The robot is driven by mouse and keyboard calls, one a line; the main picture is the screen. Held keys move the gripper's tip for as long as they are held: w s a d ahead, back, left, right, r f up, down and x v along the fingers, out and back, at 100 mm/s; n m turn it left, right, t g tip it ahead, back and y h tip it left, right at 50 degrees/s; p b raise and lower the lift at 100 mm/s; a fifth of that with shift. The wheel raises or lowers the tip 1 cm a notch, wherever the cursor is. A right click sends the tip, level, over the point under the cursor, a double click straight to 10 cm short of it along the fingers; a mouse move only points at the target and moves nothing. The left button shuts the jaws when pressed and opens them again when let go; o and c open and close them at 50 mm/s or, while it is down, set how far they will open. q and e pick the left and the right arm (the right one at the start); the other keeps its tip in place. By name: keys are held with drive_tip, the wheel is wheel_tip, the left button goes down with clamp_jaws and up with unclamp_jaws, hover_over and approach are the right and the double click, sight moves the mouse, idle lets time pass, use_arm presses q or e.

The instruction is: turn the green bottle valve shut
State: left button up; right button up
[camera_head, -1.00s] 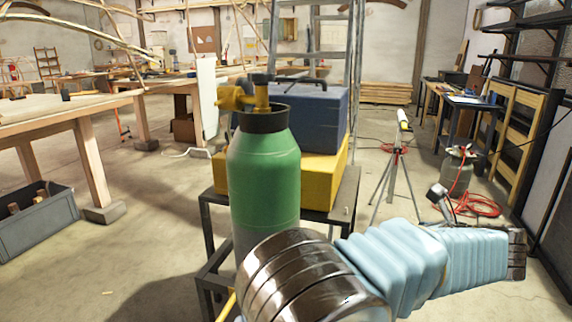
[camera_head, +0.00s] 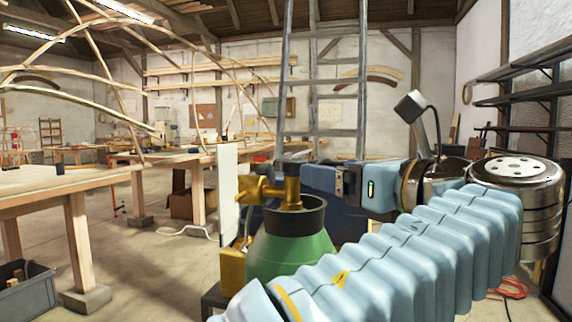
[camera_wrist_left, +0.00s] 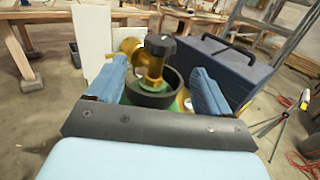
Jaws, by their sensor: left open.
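The green bottle (camera_head: 290,255) stands upright in the head view, its lower part hidden behind my arm. A dark collar (camera_head: 295,217) surrounds its neck. A brass valve (camera_head: 291,192) rises from the neck, with an outlet pointing left. The black valve knob (camera_wrist_left: 160,45) is on top, clear in the left wrist view. My left gripper (camera_head: 312,178) reaches in from the right at valve height. In the left wrist view the gripper (camera_wrist_left: 158,66) is open, its blue fingers either side of the valve, with a gap to the knob. My right gripper is not in view.
A blue toolbox (camera_wrist_left: 220,70) stands close behind and right of the bottle. A white panel (camera_head: 228,190) stands behind it at left. Wooden workbenches (camera_head: 55,190) are at left, a ladder (camera_head: 325,110) behind.

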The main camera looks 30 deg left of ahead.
sight(292, 160)
use_arm(q)
drive_tip(key=x, duration=1.1)
drive_tip(key=shift+a, duration=0.1)
drive_tip(key=shift+f, duration=0.1)
drive_tip(key=c, duration=1)
